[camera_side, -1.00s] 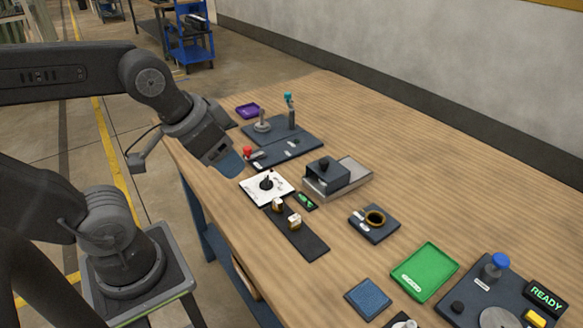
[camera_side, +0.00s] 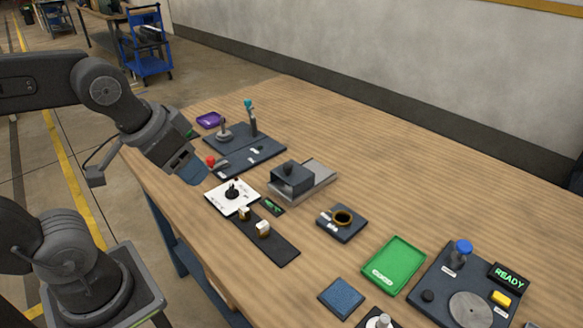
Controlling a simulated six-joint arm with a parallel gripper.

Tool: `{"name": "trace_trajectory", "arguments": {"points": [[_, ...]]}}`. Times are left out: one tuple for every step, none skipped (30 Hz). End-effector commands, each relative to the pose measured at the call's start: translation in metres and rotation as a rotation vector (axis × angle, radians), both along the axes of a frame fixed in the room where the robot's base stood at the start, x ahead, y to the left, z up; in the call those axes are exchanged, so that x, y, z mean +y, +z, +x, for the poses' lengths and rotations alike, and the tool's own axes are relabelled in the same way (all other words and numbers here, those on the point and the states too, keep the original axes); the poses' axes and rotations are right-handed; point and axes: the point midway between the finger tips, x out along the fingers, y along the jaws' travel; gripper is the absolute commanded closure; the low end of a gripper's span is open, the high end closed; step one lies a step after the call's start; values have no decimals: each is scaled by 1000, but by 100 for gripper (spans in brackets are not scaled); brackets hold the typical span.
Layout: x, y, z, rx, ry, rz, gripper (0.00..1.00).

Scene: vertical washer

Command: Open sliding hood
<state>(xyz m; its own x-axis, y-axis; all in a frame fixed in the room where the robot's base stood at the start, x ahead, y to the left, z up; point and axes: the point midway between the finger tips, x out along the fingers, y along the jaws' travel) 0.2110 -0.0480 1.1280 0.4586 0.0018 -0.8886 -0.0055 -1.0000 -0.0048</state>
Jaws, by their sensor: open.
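The sliding hood (camera_side: 291,180) is a dark box with a black knob on top. It sits at the left part of a grey base plate (camera_side: 320,176) on the table, and the right part of the plate is bare. My gripper (camera_side: 193,172) is at the left edge of the table, left of the hood and well apart from it, by the red knob (camera_side: 211,161). It is open, with a blue part at its end, and I see nothing held. What lies under the hood is hidden.
A white plate with a black knob (camera_side: 232,192) and a dark strip with small blocks (camera_side: 267,236) lie in front of the hood. A dark board with upright levers (camera_side: 244,148) stands behind. A ring holder (camera_side: 342,221) and green tray (camera_side: 394,265) lie to the right.

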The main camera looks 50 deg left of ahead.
Motion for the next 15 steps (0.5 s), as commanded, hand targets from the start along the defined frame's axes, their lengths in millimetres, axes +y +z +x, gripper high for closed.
{"name": "trace_trajectory", "arguments": {"points": [[1,5,9,19,-3,4,47],[2,8,16,31,-6,7,47],[3,13,26,51,-13,13,47],[4,17,35,69,-19,16,47],[6,20,45,86,-23,20,47],[8,25,59,112,-34,25,47],[9,27,70,131,-39,29,47],[11,29,80,149,-46,32,47],[14,31,95,175,-55,37,47],[16,32,106,193,-63,39,47],[18,32,117,212,-70,41,47],[21,31,132,236,-79,44,47],[23,30,143,256,-87,46,47],[26,28,154,273,-94,47,47],[29,25,169,299,-105,49,47]]}}
